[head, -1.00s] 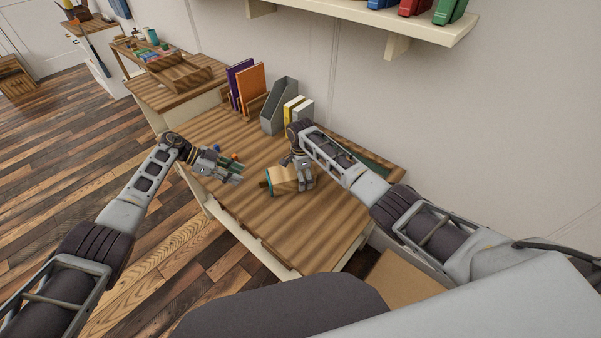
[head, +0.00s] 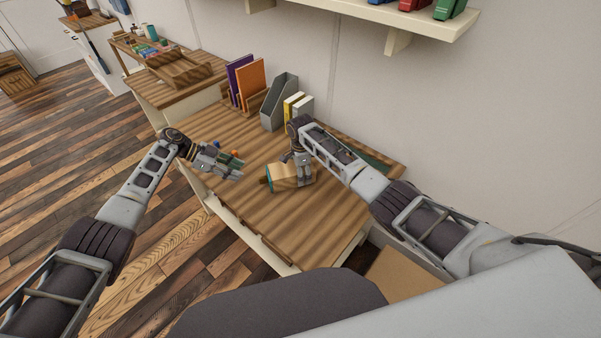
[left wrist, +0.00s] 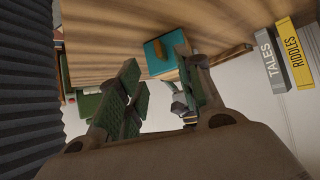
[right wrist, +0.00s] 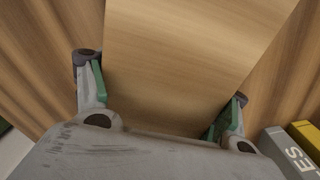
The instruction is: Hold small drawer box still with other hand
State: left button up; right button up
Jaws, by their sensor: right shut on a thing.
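The small drawer box (head: 284,177) is light wood with a teal front and lies on the desk. In the left wrist view its teal front (left wrist: 158,52) carries a wooden knob. My right gripper (head: 305,181) is shut on the box from the right; in the right wrist view its green-padded fingers sit on both sides of the wooden body (right wrist: 175,70). My left gripper (head: 238,168) is to the left of the box, apart from it. Its green-padded fingers (left wrist: 160,95) are spread with nothing between them.
The desk (head: 290,225) is mostly bare in front of the box. Behind stand a grey file holder (head: 279,103), yellow and white books (head: 298,107), and purple and orange books (head: 250,82). A shelf (head: 395,22) hangs on the wall above.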

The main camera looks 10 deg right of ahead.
pick_arm(q)
jog(key=shift+f, duration=0.1)
jog(key=shift+c, duration=0.4)
jog(key=shift+s+a+f+n+t+h, duration=0.4)
jog(key=shift+s+a+f+t+h, duration=0.1)
jog(key=shift+a+f+h, duration=0.15)
jog(key=shift+s+a+f+n+t+h, duration=0.2)
jog(key=shift+s+a+n+t+h, duration=0.2)
jog(key=shift+a+h, duration=0.2)
jog(key=shift+s+a+f+n+t+h, duration=0.2)
jog(key=shift+s+a+n+t+h, duration=0.1)
jog(key=shift+a+n+t+h, duration=0.2)
jog(key=shift+d, duration=0.1)
jog(key=shift+x, duration=5.8)
jog(key=shift+f, duration=0.15)
jog(key=shift+c, duration=0.2)
grip_shut()
